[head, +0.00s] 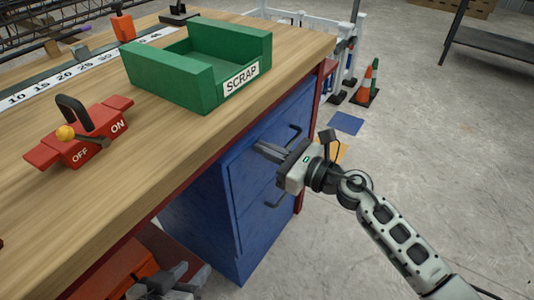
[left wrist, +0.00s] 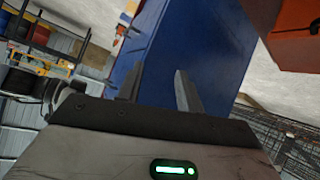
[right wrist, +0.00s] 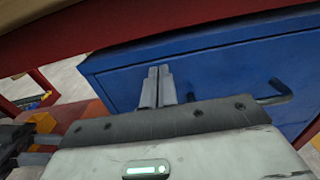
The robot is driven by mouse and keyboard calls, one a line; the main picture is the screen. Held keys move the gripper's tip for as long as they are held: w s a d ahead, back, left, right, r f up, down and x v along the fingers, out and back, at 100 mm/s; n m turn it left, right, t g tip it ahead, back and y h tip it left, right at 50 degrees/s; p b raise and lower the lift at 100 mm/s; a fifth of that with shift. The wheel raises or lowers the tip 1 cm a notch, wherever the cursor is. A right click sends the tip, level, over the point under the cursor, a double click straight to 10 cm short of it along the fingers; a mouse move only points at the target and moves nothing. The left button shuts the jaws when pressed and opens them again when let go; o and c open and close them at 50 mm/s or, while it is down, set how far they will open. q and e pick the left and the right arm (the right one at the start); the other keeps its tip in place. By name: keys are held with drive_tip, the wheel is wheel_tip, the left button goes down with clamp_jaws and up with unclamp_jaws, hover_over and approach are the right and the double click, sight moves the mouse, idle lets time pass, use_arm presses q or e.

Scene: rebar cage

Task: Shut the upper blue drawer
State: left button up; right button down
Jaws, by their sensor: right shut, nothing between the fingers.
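The blue drawer unit stands under the workbench. Its upper drawer (head: 245,168) looks flush or nearly flush in the head view; I cannot tell whether a small gap is left. The upper drawer's dark bar handle (head: 291,134) also shows in the right wrist view (right wrist: 275,94). My right gripper (head: 260,150) is shut and empty, its fingertips (right wrist: 157,72) at the upper drawer's front beside the handle; contact is unclear. The lower drawer (head: 258,222) is below. My left gripper (head: 180,276) is low by the unit's left side, its fingers (left wrist: 157,85) apart and empty.
The wooden bench top (head: 170,160) overhangs the drawers on a red frame (head: 325,80). On it sit a green scrap tray (head: 165,85) and a red on/off switch (head: 85,145). An orange box (head: 120,268) is low at left.

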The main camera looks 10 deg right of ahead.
drive_tip(key=shift+w+a+r, duration=0.1)
drive_tip(key=shift+a+r, duration=0.05)
drive_tip(key=shift+a, duration=0.15)
